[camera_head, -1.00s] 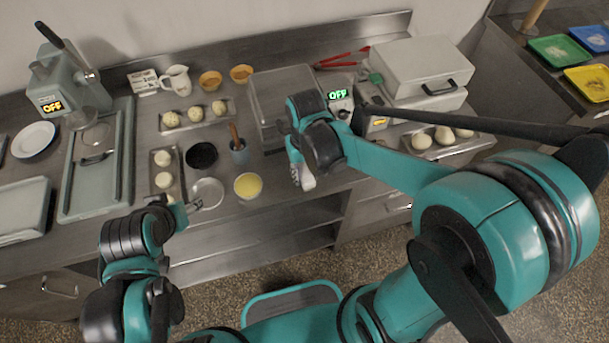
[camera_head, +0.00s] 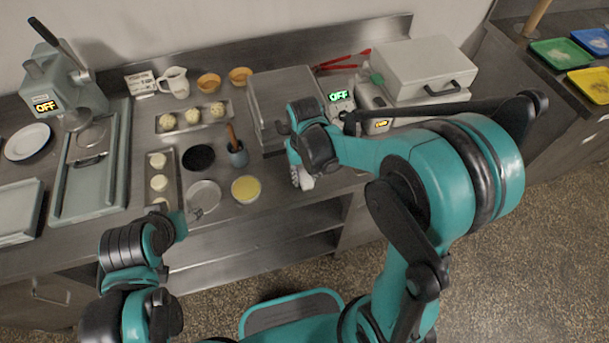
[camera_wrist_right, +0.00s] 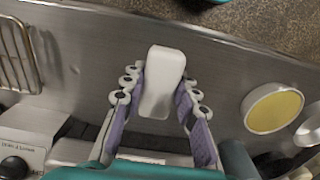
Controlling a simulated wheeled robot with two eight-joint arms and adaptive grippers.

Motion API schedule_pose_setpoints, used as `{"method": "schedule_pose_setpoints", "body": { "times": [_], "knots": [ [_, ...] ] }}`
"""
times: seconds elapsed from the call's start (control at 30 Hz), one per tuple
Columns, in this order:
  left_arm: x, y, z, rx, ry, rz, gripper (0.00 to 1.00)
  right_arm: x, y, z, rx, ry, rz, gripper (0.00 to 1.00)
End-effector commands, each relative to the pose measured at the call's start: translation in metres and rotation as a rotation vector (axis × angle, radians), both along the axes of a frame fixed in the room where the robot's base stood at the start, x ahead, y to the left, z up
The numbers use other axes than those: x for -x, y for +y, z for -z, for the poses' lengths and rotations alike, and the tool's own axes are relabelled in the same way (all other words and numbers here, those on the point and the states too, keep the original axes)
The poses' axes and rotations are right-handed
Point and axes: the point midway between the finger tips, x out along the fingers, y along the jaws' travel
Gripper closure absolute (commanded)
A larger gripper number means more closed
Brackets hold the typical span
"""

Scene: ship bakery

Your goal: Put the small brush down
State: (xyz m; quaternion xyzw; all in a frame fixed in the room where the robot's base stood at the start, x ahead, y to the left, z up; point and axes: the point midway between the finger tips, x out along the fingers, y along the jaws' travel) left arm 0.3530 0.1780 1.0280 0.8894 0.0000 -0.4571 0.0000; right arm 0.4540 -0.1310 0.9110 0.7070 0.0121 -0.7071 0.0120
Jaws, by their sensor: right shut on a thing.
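My right gripper (camera_wrist_right: 162,98) is shut on a smooth, pale, block-shaped thing, taken to be the small brush (camera_wrist_right: 163,75); no bristles show. In the head view, the right gripper (camera_head: 301,178) is at the counter's front edge, in front of the large metal box. Its fingers and the brush are small and partly hidden there by my wrist. I cannot tell whether the brush touches the counter. My left arm's end (camera_head: 178,220) is by the front edge at the left dough tray; its fingers are too unclear to read.
A bowl of yellow liquid (camera_head: 245,189), a grey-blue cup (camera_head: 238,156) with a brown handle in it, a dark bowl (camera_head: 199,158) and a shallow metal dish (camera_head: 204,195) stand left of the right gripper. A lidded metal box (camera_head: 285,95) stands behind it. Open shelves lie below.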

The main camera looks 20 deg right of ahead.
Motion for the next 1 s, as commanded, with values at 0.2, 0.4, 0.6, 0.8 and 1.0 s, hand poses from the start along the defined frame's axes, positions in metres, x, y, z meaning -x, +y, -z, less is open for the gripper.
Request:
{"method": "schedule_pose_setpoints", "body": {
  "times": [0.2,0.4,0.6,0.8,1.0],
  "knots": [
    [0.0,0.0,0.008,0.0,0.0,0.0,0.47,0.0,0.0,0.009,0.0,0.0,0.0,1.0],
    [0.0,0.0,0.007,0.0,0.0,0.0,0.47,0.002,0.0,0.009,-0.001,0.003,0.0,0.5],
    [0.0,0.0,0.007,0.0,0.0,0.0,0.47,0.001,0.0,0.008,0.0,0.001,0.0,0.5],
    [0.0,0.0,0.006,0.0,0.0,0.0,0.47,0.0,0.0,0.007,0.0,0.001,0.0,0.5],
    [0.0,0.0,-0.007,0.0,0.0,0.0,0.47,0.0,0.0,-0.011,0.0,0.0,0.0,0.5]
  ]
}}
